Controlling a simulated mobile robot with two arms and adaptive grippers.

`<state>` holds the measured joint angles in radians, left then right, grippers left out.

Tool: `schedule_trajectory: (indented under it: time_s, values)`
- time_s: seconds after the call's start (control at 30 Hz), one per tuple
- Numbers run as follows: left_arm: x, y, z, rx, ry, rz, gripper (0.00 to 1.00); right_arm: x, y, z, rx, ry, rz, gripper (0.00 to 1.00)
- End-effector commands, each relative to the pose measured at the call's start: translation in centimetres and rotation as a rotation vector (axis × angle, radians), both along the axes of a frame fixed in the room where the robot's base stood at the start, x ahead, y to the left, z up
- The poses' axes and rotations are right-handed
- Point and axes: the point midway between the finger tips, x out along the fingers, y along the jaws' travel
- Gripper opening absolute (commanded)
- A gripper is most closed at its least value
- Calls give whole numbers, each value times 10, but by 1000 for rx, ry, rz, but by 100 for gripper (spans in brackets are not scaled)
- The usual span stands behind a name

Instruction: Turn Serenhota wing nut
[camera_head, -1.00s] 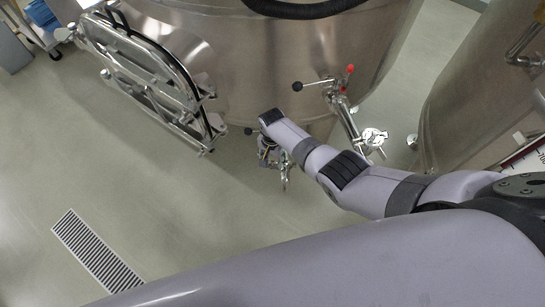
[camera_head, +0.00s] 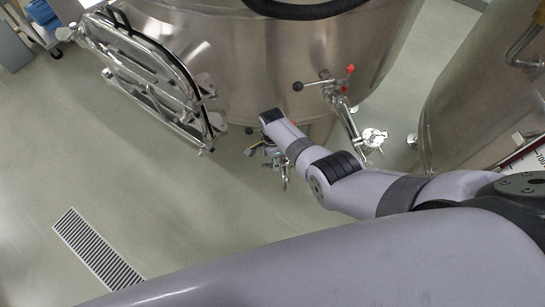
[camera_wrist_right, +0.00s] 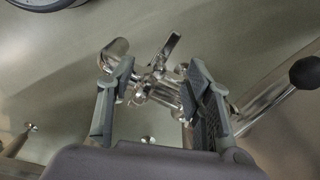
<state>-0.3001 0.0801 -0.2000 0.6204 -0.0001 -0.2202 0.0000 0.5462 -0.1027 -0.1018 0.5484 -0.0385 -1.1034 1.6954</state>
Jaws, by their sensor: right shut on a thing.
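A chrome valve fitting with wing-like metal parts (camera_wrist_right: 158,86) sits between the fingers of my right gripper (camera_wrist_right: 160,76) in the right wrist view. The gripper is shut on this fitting. A flat chrome lever (camera_wrist_right: 168,48) sticks up just beyond the fingertips. The exact outline of the wing nut is hard to make out among the shiny parts. In the head view, my right gripper (camera_head: 272,155) is at the low outlet of the steel vat (camera_head: 250,60), mostly hidden beneath my wrist. Chrome pieces of the fitting (camera_head: 284,176) show beside it. My left gripper is not in view.
A second chrome valve (camera_head: 345,118) with red and black knobs stands close to the right of my wrist. An open hatch frame (camera_head: 150,80) is at the upper left. Another steel vat (camera_head: 480,85) is at the right. The floor at left is clear, with a drain grate (camera_head: 97,250).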

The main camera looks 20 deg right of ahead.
Motion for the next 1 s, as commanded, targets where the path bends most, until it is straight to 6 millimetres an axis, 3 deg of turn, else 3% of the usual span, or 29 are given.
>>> schedule_trajectory:
  time_s: [0.5, 0.53, 0.8, 1.0]
  values:
    - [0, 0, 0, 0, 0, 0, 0, 1, -1, 1, -3, -2, -17, 18]
    - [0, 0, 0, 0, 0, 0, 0, 1, -1, 1, -3, -3, -17, 48]
    - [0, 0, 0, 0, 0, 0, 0, 1, -1, 0, -1, -1, -17, 66]
    - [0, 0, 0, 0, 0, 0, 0, 0, 0, 0, -1, -1, -16, 67]
